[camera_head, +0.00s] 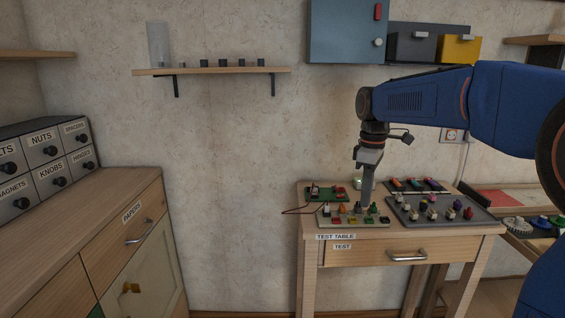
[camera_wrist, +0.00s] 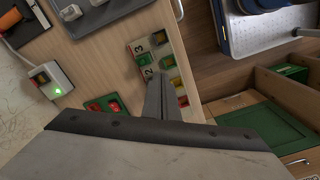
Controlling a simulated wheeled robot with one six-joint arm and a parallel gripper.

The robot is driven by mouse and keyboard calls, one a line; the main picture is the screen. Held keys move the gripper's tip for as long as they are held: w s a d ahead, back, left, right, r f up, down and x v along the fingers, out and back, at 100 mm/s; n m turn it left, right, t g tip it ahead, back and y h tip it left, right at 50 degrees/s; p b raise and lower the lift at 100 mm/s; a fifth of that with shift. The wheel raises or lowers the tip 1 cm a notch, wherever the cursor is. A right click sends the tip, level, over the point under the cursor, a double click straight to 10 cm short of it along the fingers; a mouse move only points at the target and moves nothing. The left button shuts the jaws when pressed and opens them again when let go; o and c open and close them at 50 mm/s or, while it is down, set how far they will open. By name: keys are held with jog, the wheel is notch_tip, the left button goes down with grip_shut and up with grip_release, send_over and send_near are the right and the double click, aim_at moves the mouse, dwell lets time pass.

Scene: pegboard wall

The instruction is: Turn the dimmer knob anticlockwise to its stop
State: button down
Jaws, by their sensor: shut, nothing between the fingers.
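My gripper (camera_head: 366,201) points down over the test table, fingers together and empty. Its tips are at or just above a small control panel (camera_head: 335,220) with several coloured buttons and small knobs. In the wrist view my fingers (camera_wrist: 160,103) cover part of that panel (camera_wrist: 139,47), where the numbers 2 and 3 and green, yellow and red parts show. I cannot tell which part is the dimmer knob, or whether my fingertips touch it; the fingers may hide it.
The test table (camera_head: 320,230) also holds a tray (camera_head: 480,216) of small coloured pieces and a green board (camera_head: 316,190). A white switch box (camera_wrist: 48,78) has a lit green lamp. A wall shelf (camera_head: 210,71) and a labelled drawer cabinet (camera_head: 125,215) stand left.

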jog(key=shift+f, duration=0.4)
jog(key=shift+w+a, duration=0.25)
jog(key=shift+w, duration=0.1)
dwell(0.8)
jog(key=shift+w+d, duration=0.25)
jog(key=shift+w, duration=0.1)
dwell(0.4)
jog(key=shift+d, duration=0.1)
jog(key=shift+s+d, duration=0.1)
jog(key=shift+d, duration=0.15)
jog(key=shift+r, duration=3)
